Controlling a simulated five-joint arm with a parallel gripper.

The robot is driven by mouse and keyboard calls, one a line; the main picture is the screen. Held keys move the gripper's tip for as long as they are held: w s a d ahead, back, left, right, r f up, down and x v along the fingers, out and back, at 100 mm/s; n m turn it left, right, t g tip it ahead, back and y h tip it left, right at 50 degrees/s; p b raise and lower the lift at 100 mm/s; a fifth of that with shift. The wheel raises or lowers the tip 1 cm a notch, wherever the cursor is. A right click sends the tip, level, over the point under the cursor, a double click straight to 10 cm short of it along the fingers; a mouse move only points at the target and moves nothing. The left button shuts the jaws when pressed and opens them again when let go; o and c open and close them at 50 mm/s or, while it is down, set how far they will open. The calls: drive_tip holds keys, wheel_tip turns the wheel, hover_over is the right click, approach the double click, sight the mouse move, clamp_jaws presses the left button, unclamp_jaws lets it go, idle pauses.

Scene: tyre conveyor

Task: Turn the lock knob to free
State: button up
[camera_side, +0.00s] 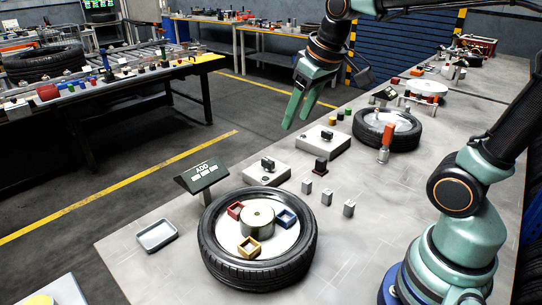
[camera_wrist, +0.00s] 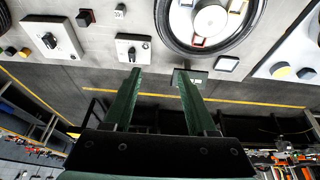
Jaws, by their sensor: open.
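Two grey boxes with black rotary knobs stand on the workbench; I cannot tell which carries the lock knob. The knob (camera_side: 268,163) of the nearer box (camera_side: 282,174) is close to the front tyre; in the wrist view this knob (camera_wrist: 132,53) is just beyond my left fingertip. The other knob (camera_side: 326,134) is on the farther box (camera_side: 335,147); it also shows at the wrist view's upper left (camera_wrist: 49,41). My gripper (camera_side: 297,121) is open and empty, its green fingers pointing down, above and apart from the boxes. The knobs' markings are too small to read.
A tyre (camera_side: 215,255) with coloured square trays inside and a display reading ADD (camera_side: 201,175) are in front. Small grey blocks (camera_side: 327,197), a dark block (camera_side: 321,166) and a red-handled tool (camera_side: 386,141) stand nearby. An empty grey tray (camera_side: 156,236) lies left.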

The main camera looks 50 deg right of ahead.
drive_tip(key=w+d+f+g, duration=0.2)
drive_tip(key=w+d, duration=0.2)
drive_tip(key=w, duration=0.6)
drive_tip(key=g, duration=0.2)
hover_over(268, 160)
wheel_tip(268, 160, down, 9)
wheel_tip(268, 160, down, 12)
drive_tip(key=shift+r, duration=0.25)
clamp_jaws()
